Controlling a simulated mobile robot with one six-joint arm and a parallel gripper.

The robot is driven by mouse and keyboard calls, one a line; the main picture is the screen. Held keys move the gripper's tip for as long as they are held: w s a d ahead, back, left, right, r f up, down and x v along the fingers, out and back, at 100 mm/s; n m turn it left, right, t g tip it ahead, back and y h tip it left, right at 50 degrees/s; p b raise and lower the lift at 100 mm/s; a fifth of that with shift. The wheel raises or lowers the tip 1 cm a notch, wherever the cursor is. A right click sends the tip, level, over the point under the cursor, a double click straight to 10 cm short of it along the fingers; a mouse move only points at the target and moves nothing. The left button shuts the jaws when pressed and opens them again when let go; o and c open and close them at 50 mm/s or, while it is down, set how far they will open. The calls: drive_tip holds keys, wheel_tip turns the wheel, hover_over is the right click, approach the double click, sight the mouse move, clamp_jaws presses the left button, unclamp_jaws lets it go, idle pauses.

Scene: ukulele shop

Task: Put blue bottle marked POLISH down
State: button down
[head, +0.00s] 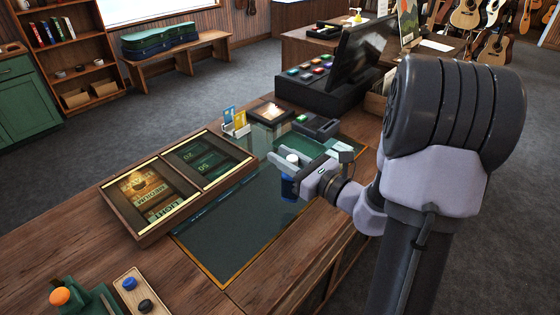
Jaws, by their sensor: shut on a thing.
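The blue bottle (288,188) has a white cap (292,158) and stands roughly upright. My gripper (291,162) is shut on it near the top, with a finger on either side just below the cap. The fingers hide part of the bottle, and its marking cannot be read. The bottle is over the dark green mat (235,235) on the wooden counter. I cannot tell whether its base touches the mat.
A framed display box (150,236) lies left of the mat. A card holder (236,130), a card terminal (318,126) and a monitor (358,55) stand farther back. A tray with round knobs (138,290) is at the front left. The mat's near part is clear.

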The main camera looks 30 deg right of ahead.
drive_tip(key=w+f+b, duration=0.3)
drive_tip(key=w+f, duration=0.2)
drive_tip(key=w, duration=0.6)
drive_tip(key=shift+w+d+b, duration=0.2)
drive_tip(key=shift+d+b, duration=0.1)
drive_tip(key=shift+d, duration=0.05)
drive_tip(key=c, duration=1.2)
unclamp_jaws()
drive_tip(key=shift+r, duration=0.1)
